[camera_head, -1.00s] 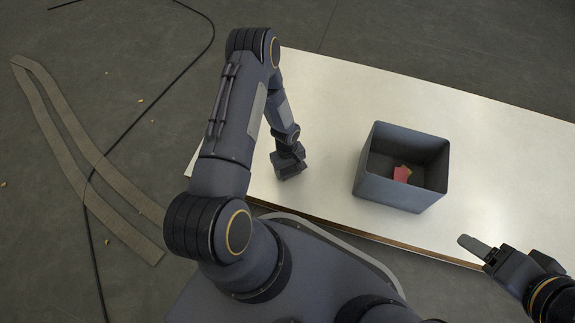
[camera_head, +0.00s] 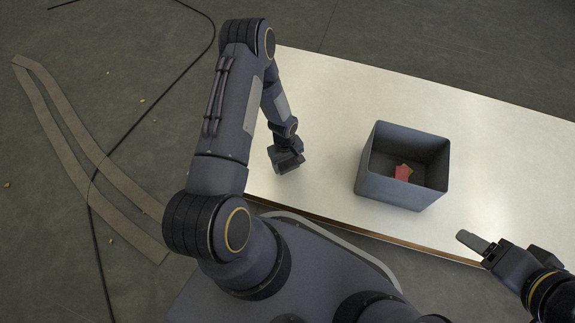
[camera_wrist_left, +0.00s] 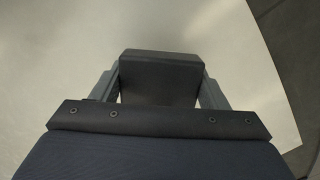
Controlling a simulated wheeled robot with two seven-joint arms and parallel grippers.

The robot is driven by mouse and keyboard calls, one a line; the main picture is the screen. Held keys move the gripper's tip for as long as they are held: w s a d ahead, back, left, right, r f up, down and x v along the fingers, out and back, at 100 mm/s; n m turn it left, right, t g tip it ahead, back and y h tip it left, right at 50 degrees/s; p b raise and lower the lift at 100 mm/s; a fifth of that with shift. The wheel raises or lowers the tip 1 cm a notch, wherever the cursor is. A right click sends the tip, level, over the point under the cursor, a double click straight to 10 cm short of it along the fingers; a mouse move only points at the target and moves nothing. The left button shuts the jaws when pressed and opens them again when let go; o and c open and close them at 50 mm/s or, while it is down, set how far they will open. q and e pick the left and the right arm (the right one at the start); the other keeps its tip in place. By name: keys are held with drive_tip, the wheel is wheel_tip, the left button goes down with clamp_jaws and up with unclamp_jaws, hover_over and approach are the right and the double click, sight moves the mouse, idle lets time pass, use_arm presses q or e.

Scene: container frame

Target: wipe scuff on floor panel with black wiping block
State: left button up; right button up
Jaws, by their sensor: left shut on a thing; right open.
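My left gripper (camera_head: 287,162) is over the left part of the pale panel (camera_head: 325,110). It is shut on the black wiping block (camera_wrist_left: 158,78), which shows between the two fingers in the left wrist view. I cannot tell whether the block touches the panel. No scuff can be made out on the visible panel; my left arm hides part of its left end. My right gripper (camera_head: 497,250) is open and empty near the panel's front edge at the right.
A dark grey open bin (camera_head: 373,184) with red pieces (camera_head: 403,172) inside stands on the panel, right of my left gripper. A black cable (camera_head: 148,107) and a flat brown strip loop (camera_head: 55,133) lie on the dark floor at left. The panel right of the bin is clear.

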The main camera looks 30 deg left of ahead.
use_arm(q)
drive_tip(key=shift+r+p, duration=1.4)
drive_tip(key=shift+r, duration=1.2)
